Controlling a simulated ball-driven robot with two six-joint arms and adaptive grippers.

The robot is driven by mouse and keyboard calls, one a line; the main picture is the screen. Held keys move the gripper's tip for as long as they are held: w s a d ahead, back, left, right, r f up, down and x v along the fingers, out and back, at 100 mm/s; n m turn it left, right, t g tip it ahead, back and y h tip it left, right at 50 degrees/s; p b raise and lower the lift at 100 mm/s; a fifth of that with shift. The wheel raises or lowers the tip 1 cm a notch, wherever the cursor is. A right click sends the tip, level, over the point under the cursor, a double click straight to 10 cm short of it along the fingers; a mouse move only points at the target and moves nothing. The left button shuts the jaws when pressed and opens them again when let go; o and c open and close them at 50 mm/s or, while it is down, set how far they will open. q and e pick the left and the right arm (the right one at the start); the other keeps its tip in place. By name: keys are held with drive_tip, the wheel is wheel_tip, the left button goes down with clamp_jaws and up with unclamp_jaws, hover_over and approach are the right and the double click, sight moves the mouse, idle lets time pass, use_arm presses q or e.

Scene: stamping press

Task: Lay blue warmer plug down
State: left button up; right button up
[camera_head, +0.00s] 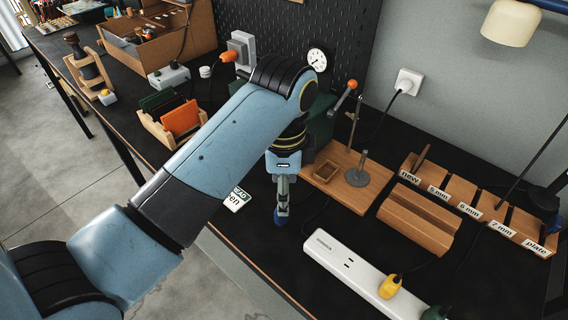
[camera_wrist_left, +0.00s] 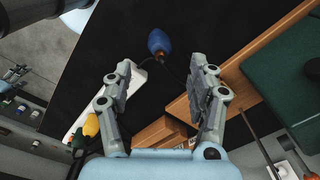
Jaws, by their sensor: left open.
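The blue warmer plug (camera_wrist_left: 158,42) lies on the black bench top in the left wrist view, with a dark cable running from it.
A white power strip (camera_head: 345,262) with a yellow plug (camera_head: 389,287) lies at the front. A wooden block (camera_head: 418,215), a wooden stand (camera_head: 345,187) and labelled wooden bins (camera_head: 480,204) are to the right. Black bench is bare around the plug. A white card (camera_head: 236,199) lies left.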

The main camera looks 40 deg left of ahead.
use_arm(q)
wheel_tip(320, 180, up, 7)
use_arm(e)
drive_tip(key=shift+s+f, duration=0.35)
use_arm(q)
drive_tip(key=shift+s+f, duration=0.1)
drive_tip(key=shift+f, duration=0.05)
